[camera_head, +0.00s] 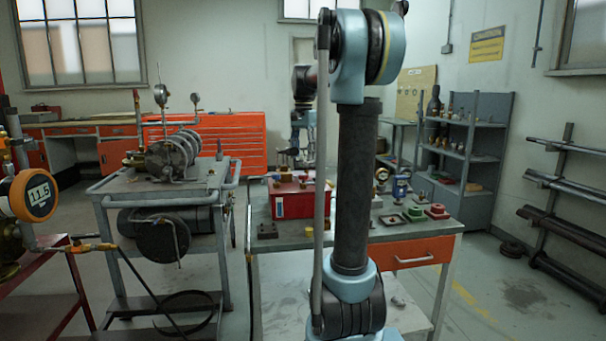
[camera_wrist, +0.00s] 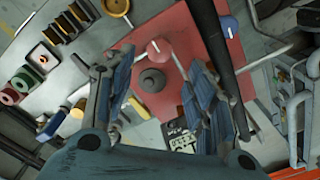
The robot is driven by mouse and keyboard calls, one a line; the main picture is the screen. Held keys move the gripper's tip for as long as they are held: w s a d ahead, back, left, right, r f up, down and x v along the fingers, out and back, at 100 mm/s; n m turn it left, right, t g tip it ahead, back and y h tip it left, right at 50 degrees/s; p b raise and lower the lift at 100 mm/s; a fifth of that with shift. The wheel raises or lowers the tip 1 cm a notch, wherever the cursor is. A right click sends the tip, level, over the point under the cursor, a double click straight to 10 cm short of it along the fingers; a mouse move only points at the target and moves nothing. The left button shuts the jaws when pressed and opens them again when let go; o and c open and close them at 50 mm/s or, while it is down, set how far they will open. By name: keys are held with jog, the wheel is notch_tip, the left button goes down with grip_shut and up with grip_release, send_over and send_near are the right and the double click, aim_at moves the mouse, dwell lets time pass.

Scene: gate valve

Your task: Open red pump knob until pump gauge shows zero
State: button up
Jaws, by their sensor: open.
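In the wrist view a red panel (camera_wrist: 190,70) carries a round pinkish-red knob (camera_wrist: 159,50) with a pale mark, a dark round knob (camera_wrist: 153,80) and, near the top, a blue knob (camera_wrist: 229,26). My gripper (camera_wrist: 155,72) is open and empty, its blue-padded fingers spread on either side of the red and dark knobs. I cannot tell the height gap. In the head view a red box (camera_head: 294,199) sits on the table, partly behind my arm. An orange digital gauge (camera_head: 35,196) at the left edge appears to read 115 or 11.5; the decimal is unclear.
The grey table (camera_head: 405,234) holds small coloured blocks (camera_head: 414,214) right of my arm. A cart (camera_head: 112,187) with metal machinery stands left of it, and a hose (camera_head: 135,275) hangs beside the cart. A grey shelf (camera_head: 465,160) stands at the back right.

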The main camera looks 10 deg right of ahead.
aim_at(303, 174)
notch_tip(303, 174, down, 7)
jog(key=shift+f, duration=0.2)
dwell(0.3)
jog(key=c, duration=1.1)
